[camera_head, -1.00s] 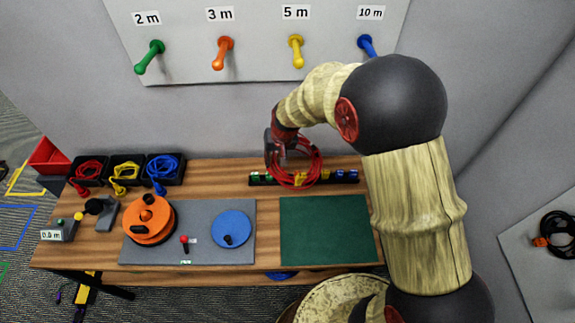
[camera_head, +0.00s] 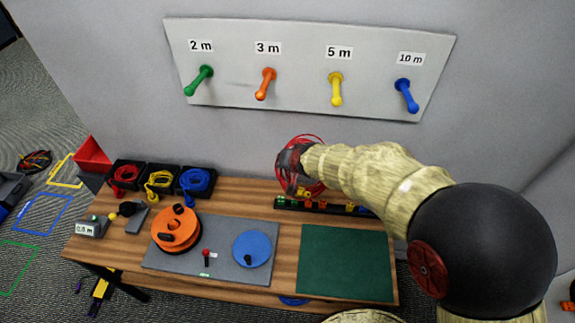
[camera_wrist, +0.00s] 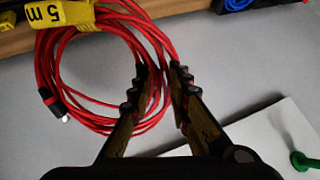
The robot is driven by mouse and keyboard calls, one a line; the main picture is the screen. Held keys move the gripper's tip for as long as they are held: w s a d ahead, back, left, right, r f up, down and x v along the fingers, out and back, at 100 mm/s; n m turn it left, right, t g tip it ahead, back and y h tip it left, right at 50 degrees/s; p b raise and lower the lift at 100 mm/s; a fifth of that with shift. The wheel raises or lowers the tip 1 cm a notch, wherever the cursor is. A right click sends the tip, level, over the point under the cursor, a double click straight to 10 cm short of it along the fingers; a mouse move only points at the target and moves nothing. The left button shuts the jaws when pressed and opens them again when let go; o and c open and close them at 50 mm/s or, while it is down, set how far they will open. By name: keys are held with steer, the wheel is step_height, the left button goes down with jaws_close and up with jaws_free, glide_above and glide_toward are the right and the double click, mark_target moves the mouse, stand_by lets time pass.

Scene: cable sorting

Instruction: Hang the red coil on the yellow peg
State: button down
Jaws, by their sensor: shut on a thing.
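The red coil (camera_head: 316,176) hangs from my gripper (camera_head: 287,172) above the back of the wooden bench. In the wrist view the red coil (camera_wrist: 70,75) is a loose bundle of loops with a yellow "5 m" tag (camera_wrist: 62,14) and a dark connector at its side. My gripper (camera_wrist: 160,72) is shut on the coil's strands there. The yellow peg (camera_head: 336,90) sticks out of the wall board under the "5 m" label, above and to the right of my gripper. The coil is apart from the peg.
The board (camera_head: 300,62) also holds a green peg (camera_head: 200,81), an orange peg (camera_head: 265,84) and a blue peg (camera_head: 406,96). On the bench are an orange reel (camera_head: 176,230), a green mat (camera_head: 345,262), black cable bins (camera_head: 160,182) and a connector strip (camera_head: 325,207).

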steer(key=shift+a+r+m+t+p, duration=0.25)
steer(key=shift+r+t, duration=0.25)
steer(key=shift+r, duration=0.5)
steer(key=shift+a+r+m+t+p, duration=0.1)
steer(key=shift+r+t+p, duration=0.35)
steer(key=shift+r, duration=0.55)
steer(key=s+d+r+m+t+h+p, duration=0.3)
steer(key=s+r+t, duration=0.15)
steer(key=r, duration=0.65)
steer(key=s+d+r+m+t+h+p, duration=0.25)
steer(key=s+r+p, duration=0.2)
steer(key=r, duration=0.65)
steer(key=shift+t+h, duration=0.35)
steer(key=shift+t, duration=0.1)
steer(key=shift+w+d+f+b, duration=0.6)
steer(key=shift+w+f+b, duration=0.4)
steer(key=shift+w, duration=2.05)
steer(key=shift+w+d+f+b, duration=0.75)
steer(key=shift+w+b, duration=0.5)
steer(key=shift+w, duration=1.8)
steer(key=shift+w+d+f+b, duration=0.5)
steer(key=shift+w+f+b, duration=0.55)
steer(key=shift+w, duration=2)
steer(key=c, duration=1.6)
jaws_free()
steer(key=shift+s, duration=0.1)
